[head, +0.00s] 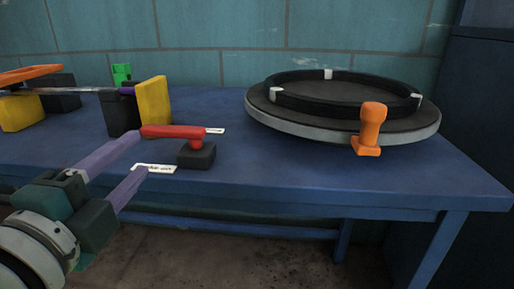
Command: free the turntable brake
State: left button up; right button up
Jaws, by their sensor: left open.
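The turntable (440,121) is a round grey disc at the right of the blue table in the head view, with a black ring (345,84) bearing white marks on top. A red lever (172,131) lies sideways on a black block (196,155), pointing left; it appears to be the brake lever. My left gripper (142,153) is open, its two purple fingers reaching up and right. The upper fingertip is close to the lever's left end; I cannot tell whether they touch. Nothing shows between the fingers. My right gripper is not in view.
An orange knob (371,125) stands at the turntable's front edge. White label plates (155,168) lie by the lever. Yellow blocks (153,101), black blocks, a green piece (121,74) and an orange bar (30,73) stand at the left. The table (300,169) is clear between lever and turntable.

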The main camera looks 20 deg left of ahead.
aim_at(161, 134)
pick_arm(q)
jog(key=p+x, duration=0.1)
jog(key=x, duration=0.9)
jog(key=shift+s, duration=0.1)
jog(key=shift+c, duration=0.3)
grip_shut()
dwell(0.9)
